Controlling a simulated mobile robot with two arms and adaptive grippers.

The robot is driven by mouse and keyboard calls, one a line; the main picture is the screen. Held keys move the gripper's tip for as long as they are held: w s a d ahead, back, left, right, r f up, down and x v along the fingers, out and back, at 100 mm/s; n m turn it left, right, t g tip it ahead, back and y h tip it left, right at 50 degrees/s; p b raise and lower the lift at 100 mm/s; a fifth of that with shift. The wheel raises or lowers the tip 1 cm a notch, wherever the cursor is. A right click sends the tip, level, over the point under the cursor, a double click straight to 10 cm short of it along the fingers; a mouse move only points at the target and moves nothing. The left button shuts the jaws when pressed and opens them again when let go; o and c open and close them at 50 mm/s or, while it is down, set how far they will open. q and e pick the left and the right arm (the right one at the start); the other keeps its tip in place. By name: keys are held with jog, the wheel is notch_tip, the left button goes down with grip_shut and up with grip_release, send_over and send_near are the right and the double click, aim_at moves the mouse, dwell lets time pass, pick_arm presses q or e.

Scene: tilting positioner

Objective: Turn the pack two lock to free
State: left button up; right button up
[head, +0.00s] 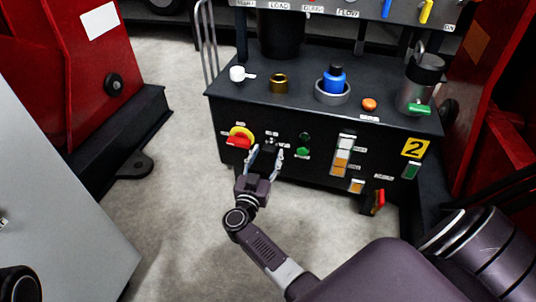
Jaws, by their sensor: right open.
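The labels are too small to read, so I cannot tell for sure which control is the pack two lock. My right gripper (266,152) is open, its two fingers pointing at the panel on either side of the small selector. I cannot tell whether they touch it. My left gripper is not in view.
Left of the fingers is a red-and-yellow rotary switch (240,137); right are a green button (303,152) and a lamp column (343,155). A red lever (378,201) sticks out lower right. Red machines flank the console. The grey floor (185,210) is clear.

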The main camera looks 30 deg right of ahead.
jog(key=shift+b+x, duration=0.4)
jog(key=shift+x, duration=0.9)
jog(key=shift+c, duration=0.6)
jog(key=c, duration=1)
